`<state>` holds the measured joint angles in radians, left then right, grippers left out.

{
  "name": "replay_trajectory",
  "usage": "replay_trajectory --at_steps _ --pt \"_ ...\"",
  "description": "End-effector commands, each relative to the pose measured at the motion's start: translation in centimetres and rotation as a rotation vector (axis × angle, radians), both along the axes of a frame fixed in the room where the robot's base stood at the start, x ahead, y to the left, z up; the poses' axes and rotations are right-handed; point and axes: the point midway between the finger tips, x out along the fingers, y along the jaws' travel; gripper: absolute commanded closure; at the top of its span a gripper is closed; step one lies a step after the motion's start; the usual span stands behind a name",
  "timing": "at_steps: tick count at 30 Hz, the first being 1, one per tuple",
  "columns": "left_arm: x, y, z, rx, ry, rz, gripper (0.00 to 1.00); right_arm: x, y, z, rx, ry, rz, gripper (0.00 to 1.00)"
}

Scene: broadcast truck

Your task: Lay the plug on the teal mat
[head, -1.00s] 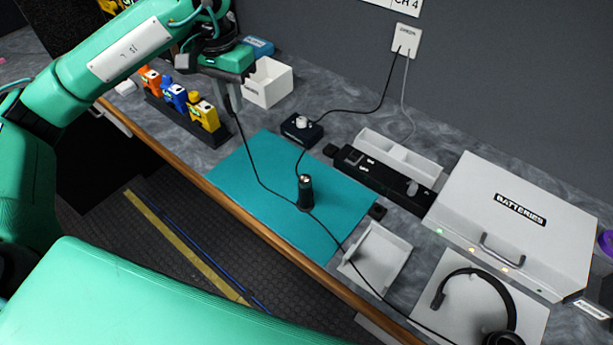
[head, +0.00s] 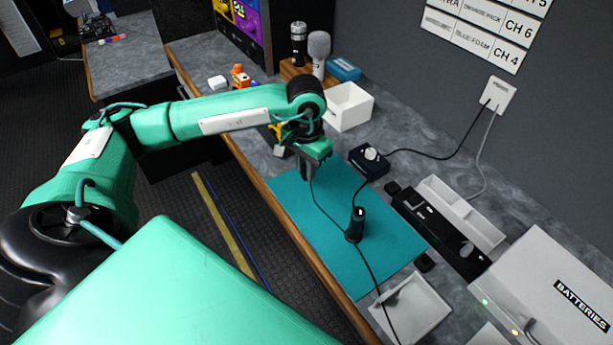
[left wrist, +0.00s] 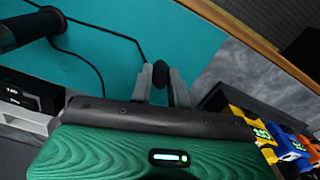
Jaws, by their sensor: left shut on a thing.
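The teal mat (head: 395,250) lies on the grey counter along its wooden front edge. My left gripper (head: 306,176) hangs over the mat's far left part, fingers pointing down. In the left wrist view its fingers (left wrist: 161,86) are shut on the plug (left wrist: 158,72), a small black piece with a thin black cable, with the teal mat (left wrist: 195,35) behind it. In the head view the plug is too small to make out. Whether it touches the mat I cannot tell. My right gripper is not in view.
A black cylinder (head: 356,226) stands upright on the mat, with cable beside it. A dark box with a white knob (head: 369,160) stands behind the mat. A white tray (head: 412,308), a black strip (head: 440,235) and a white bin (head: 348,107) are nearby. The mat's right part is clear.

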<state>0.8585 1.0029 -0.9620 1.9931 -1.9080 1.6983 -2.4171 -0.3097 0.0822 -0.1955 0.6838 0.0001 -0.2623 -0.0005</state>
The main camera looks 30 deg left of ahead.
Motion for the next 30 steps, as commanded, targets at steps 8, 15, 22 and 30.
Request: replay_trajectory --at_steps 8,15,22,30 --pt "-0.1 0.0 -2.9 0.0 0.004 0.0 1.0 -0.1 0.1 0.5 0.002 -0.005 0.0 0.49" --pt "0.0 0.0 -4.5 0.0 0.0 0.0 1.0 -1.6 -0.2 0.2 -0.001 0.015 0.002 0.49" --pt "0.0 0.0 -4.8 0.0 0.0 0.0 1.0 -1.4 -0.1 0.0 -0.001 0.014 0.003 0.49" --pt "0.0 0.0 -4.7 0.0 0.0 0.0 0.61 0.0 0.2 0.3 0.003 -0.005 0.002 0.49"
